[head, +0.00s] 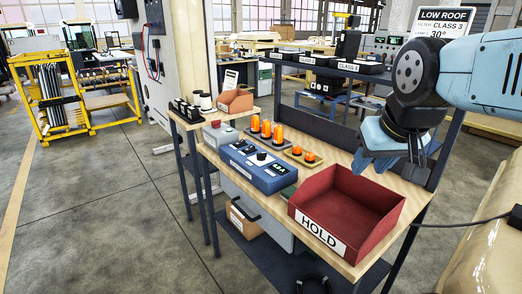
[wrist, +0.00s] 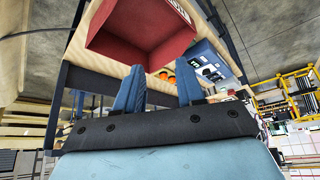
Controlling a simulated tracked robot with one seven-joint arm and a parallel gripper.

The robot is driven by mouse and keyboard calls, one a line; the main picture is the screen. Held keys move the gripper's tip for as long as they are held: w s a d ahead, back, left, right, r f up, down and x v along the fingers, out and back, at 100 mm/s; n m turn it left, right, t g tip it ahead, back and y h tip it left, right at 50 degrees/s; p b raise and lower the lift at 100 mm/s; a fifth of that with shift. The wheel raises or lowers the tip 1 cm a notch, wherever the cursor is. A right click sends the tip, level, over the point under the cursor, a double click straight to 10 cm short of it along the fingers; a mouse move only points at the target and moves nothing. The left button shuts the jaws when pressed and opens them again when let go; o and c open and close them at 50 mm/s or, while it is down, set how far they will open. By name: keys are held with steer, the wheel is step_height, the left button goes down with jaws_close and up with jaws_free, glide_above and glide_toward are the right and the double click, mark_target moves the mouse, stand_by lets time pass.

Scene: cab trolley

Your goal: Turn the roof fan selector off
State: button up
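A blue control box (head: 258,168) with a dark knob (head: 261,156) between two small displays sits on the wooden trolley top. I take this knob for the roof fan selector; its pointer direction is too small to read. The box also shows in the wrist view (wrist: 208,64), beyond the red bin. My gripper (head: 370,163) hangs above the back of the red bin, to the right of the box and well apart from it. In the wrist view its two blue fingers (wrist: 158,90) are spread with nothing between them.
A red bin (head: 323,238) marked HOLD stands at the trolley's right end. Orange beacons (head: 266,130) stand behind the box. A grey box (head: 219,135) with a red button sits to its left. A dark cable (head: 465,223) runs at the right.

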steer(key=w+a+r+m+g+y, duration=0.15)
steer(key=w+r+m, duration=0.25)
steer(key=w, duration=0.8)
steer(key=m+g+y, duration=0.3)
steer(key=m+g, duration=0.2)
steer(key=m, duration=0.7)
glide_above(262, 153)
steer(key=w+d, duration=0.1)
steer(key=d, duration=0.4)
step_height(262, 153, down, 13)
steer(key=x, duration=1.3)
steer(key=shift+w+d+f, duration=0.15)
steer(key=shift+f, duration=0.15)
jaws_close()
